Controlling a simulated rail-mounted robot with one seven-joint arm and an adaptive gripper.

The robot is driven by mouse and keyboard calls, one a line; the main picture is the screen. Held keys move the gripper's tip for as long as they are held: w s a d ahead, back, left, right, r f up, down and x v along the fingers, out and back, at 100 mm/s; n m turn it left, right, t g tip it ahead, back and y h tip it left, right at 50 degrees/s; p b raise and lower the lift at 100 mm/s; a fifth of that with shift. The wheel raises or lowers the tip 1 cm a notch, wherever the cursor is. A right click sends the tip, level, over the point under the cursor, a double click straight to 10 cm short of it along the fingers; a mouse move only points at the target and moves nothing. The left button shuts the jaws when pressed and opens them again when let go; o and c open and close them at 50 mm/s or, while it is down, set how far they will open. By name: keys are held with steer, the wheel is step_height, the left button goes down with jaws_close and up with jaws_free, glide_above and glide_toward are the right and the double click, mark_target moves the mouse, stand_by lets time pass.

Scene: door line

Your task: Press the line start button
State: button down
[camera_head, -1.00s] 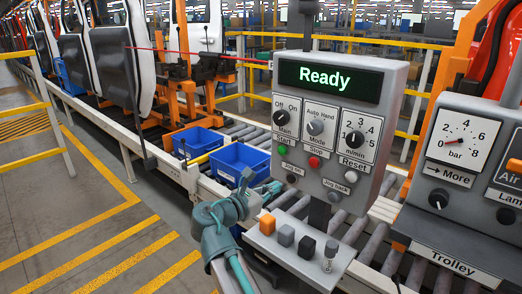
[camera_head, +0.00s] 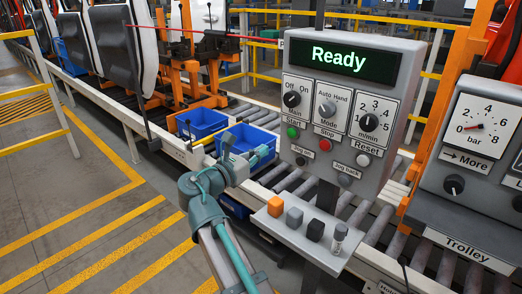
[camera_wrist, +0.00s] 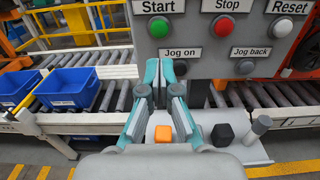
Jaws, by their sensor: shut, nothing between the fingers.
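The green Start button (camera_head: 293,132) is at the left of the grey control panel (camera_head: 400,112), under the main switch. It also shows at the top of the wrist view (camera_wrist: 159,27), under its "Start" label. My gripper (camera_head: 268,150) is to the left of the panel in the head view, lower than the button. In the wrist view its teal fingers (camera_wrist: 160,62) are together and empty, and their tips appear just below the button, over the left of the "Jog on" label. I cannot tell the gap between fingertips and panel. The display (camera_head: 340,59) reads "Ready".
The red Stop button (camera_head: 325,145) and white Reset button (camera_head: 362,159) are right of Start. A shelf (camera_head: 267,222) below holds an orange block (camera_head: 275,206), dark blocks and a small cylinder. Blue bins (camera_head: 202,122) stand on the roller conveyor. A gauge panel (camera_head: 475,135) is at right.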

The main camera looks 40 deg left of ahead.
mark_target(291, 133)
steer(key=w+p, duration=0.3)
steer(key=w, duration=0.8)
steer(key=shift+w+a, duration=0.15)
steer(key=shift+w, duration=0.15)
